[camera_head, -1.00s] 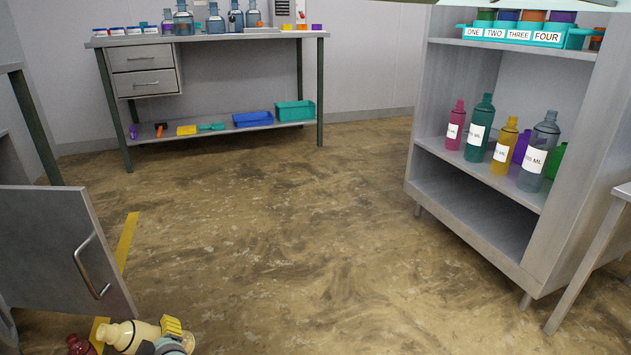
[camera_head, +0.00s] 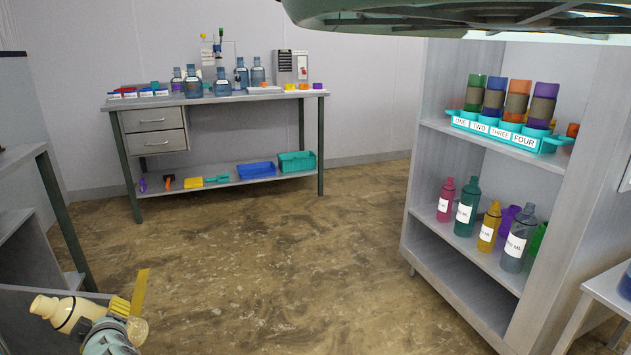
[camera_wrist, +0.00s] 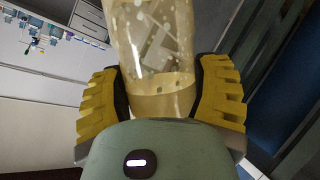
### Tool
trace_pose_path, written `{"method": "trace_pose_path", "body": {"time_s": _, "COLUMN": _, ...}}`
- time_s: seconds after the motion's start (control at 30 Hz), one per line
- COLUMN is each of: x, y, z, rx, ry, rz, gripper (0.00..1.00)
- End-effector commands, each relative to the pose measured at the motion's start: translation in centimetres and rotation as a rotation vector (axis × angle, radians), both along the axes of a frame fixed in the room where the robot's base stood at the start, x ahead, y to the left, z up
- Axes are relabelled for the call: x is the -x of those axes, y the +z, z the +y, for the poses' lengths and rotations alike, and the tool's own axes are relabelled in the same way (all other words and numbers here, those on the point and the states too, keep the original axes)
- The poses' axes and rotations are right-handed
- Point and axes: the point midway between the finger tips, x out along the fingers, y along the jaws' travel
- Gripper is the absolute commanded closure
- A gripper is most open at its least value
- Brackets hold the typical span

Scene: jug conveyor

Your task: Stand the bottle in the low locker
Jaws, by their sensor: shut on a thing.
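A cream-yellow bottle (camera_head: 65,311) with a dark ring near its neck is at the lower left of the head view. It is tilted, close to lying on its side, with its neck to the left. My gripper (camera_head: 120,307) is shut on it. In the wrist view the see-through bottle (camera_wrist: 155,50) sits between the two yellow ribbed fingers of my gripper (camera_wrist: 160,97). A grey panel (camera_head: 18,318), which looks like the low locker's door, shows behind the bottle at the lower left edge. The locker's inside is not clearly in view.
A workbench (camera_head: 225,95) with several flasks stands at the back. A grey shelf unit (camera_head: 410,240) with labelled bottles and a teal rack (camera_head: 500,133) is at the right. A grey-topped table (camera_head: 15,160) stands at the left edge. The floor (camera_head: 280,260) between is clear.

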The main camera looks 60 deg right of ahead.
Motion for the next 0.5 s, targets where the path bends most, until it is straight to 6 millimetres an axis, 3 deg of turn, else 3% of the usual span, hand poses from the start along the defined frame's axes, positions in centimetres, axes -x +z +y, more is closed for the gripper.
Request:
{"method": "trace_pose_path", "body": {"time_s": 0.03, "x": -0.2, "y": 3.5, "z": 0.4, "rx": -0.001, "ry": 0.003, "rz": -0.009, "gripper": 0.77}}
{"method": "trace_pose_path", "body": {"time_s": 0.5, "x": -0.8, "y": 20.2, "z": 5.9, "rx": 0.001, "ry": 0.072, "rz": -0.008, "gripper": 0.77}}
